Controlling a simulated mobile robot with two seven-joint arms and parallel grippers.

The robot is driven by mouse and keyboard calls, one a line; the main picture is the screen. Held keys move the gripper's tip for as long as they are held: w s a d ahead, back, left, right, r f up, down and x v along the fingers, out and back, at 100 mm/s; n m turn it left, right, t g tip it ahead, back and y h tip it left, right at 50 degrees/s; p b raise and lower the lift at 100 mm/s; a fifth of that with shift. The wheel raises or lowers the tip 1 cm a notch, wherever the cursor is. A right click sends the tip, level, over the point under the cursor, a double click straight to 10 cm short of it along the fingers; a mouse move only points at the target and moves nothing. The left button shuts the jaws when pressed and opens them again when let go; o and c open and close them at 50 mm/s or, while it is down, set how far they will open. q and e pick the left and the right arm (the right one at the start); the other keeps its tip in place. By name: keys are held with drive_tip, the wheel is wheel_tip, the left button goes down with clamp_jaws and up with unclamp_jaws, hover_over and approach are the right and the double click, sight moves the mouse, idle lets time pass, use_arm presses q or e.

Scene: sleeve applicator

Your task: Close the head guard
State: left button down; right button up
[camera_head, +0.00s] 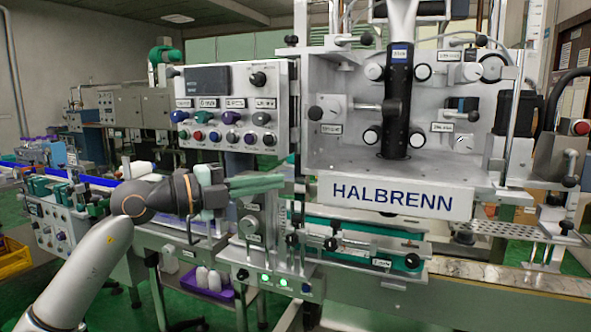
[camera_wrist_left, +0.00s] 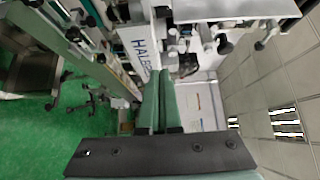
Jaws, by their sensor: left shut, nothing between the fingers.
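The HALBRENN machine head (camera_head: 340,165) is an open-fronted metal housing with a black upright mandrel (camera_head: 397,100) and several knobs inside. I cannot clearly make out the head guard; no closed cover shows over the front, and an upright bar (camera_head: 514,115) stands at its right side. My left gripper (camera_head: 282,182) has green fingers, shut and empty. It points right, just left of the nameplate (camera_head: 395,197) and below the button panel. In the left wrist view the fingers (camera_wrist_left: 158,74) lie together, with the nameplate (camera_wrist_left: 141,48) beside their tips. My right gripper is out of view.
A control panel (camera_head: 231,108) with coloured buttons is left of the head. A conveyor (camera_head: 510,278) and green guide rails (camera_head: 365,257) run below. A purple tray (camera_head: 207,290) with white items sits lower left.

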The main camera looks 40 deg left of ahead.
sight(320, 170)
use_arm(q)
drive_tip(key=w, duration=0.2)
drive_tip(key=w+p, duration=0.1)
drive_tip(key=w, duration=0.1)
drive_tip(key=w+p, duration=0.1)
drive_tip(key=w, duration=0.1)
drive_tip(key=shift+w+d+r, duration=0.15)
drive_tip(key=shift+w+d, duration=0.1)
drive_tip(key=shift+d, duration=0.15)
drive_tip(key=shift+w+a+p, duration=0.15)
drive_tip(key=shift+w+p, duration=0.15)
drive_tip(key=shift+w, duration=0.25)
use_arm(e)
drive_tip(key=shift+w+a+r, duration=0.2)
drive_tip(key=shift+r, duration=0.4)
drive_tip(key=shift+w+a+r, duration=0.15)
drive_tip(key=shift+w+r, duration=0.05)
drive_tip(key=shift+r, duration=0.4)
